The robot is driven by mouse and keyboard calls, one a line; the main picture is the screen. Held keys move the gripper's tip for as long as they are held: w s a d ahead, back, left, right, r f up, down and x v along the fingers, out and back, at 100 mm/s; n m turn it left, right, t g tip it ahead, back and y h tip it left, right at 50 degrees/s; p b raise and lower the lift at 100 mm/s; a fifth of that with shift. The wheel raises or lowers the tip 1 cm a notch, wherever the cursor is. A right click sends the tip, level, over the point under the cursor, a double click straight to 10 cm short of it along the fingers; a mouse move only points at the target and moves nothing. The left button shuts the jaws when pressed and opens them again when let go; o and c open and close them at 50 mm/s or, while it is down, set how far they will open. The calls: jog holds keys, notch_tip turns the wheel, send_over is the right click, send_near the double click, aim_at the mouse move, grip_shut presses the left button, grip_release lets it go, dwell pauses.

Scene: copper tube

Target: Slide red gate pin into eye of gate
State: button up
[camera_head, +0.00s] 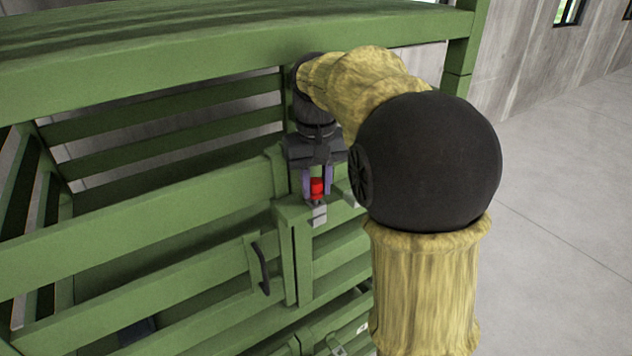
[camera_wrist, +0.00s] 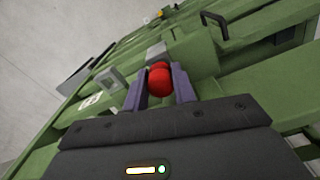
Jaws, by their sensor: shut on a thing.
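The red gate pin (camera_head: 317,188) is between the two fingers of my gripper (camera_head: 316,183), which is shut on its red head. The red head also shows in the wrist view (camera_wrist: 159,80), between the purple fingers. A grey metal eye (camera_head: 319,214) sits just below the pin on the green gate (camera_head: 262,268). The lower part of the pin is hidden, so I cannot tell whether it is inside the eye. In the wrist view a grey square metal bracket (camera_wrist: 110,78) stands left of the fingers.
A dark handle (camera_head: 261,268) is on the gate, left of and below my gripper. A green top rail (camera_head: 200,50) runs above my gripper. Green slatted walls surround the area. Bare concrete floor (camera_head: 560,200) lies open at the right.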

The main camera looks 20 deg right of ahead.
jog(key=shift+f+b, duration=0.55)
jog(key=shift+f, duration=0.35)
jog(key=o, duration=1.1)
jog(key=shift+s+r, duration=0.1)
jog(key=shift+s, duration=0.05)
jog(key=shift+w+r, duration=0.2)
jog(key=shift+r, duration=0.15)
notch_tip(320, 180, up, 17)
jog(key=shift+s+d+f+p, duration=0.1)
jog(key=shift+s+f+p, duration=0.05)
jog(key=shift+p, duration=0.15)
